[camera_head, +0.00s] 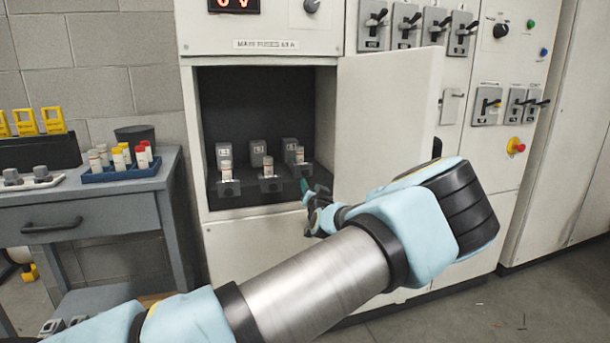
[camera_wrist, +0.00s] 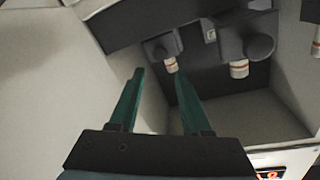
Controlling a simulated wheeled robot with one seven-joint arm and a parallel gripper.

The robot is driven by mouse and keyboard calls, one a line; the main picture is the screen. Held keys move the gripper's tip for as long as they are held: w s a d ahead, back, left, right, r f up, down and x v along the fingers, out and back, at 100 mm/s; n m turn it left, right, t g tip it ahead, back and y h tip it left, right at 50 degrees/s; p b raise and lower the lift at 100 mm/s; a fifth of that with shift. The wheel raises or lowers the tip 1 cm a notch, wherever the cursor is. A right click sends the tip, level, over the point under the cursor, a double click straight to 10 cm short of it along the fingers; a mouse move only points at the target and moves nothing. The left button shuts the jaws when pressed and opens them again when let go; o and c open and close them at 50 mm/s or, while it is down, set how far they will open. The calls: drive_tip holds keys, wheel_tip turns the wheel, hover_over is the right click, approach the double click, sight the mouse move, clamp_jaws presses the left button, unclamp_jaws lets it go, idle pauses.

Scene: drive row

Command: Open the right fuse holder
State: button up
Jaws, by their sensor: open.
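The right fuse holder (camera_head: 292,146) is the rightmost of three grey holders on the back wall of the open cabinet. A white fuse with a red band shows at it. In the wrist view, which is turned over, this holder (camera_wrist: 157,50) is the leftmost full one, with its fuse (camera_wrist: 171,65) just beyond the fingertips. My gripper (camera_head: 312,190) is at the cabinet's lower right opening, close in front of that holder. In the wrist view its two green fingers (camera_wrist: 159,76) are apart with nothing between them. Contact cannot be told.
The middle holder (camera_head: 268,172) and left holder (camera_head: 226,172) stand beside it, each with a fuse. The cabinet door (camera_head: 385,125) stands open on the right, close to my arm. A grey bench (camera_head: 105,215) with a blue fuse tray (camera_head: 112,175) stands left.

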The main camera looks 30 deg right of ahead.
sight(305, 174)
drive_tip(key=p+x, duration=0.1)
drive_tip(key=x, duration=0.9)
drive_tip(key=shift+w+d, duration=0.25)
drive_tip(key=shift+w, duration=0.05)
clamp_jaws()
idle(1.0)
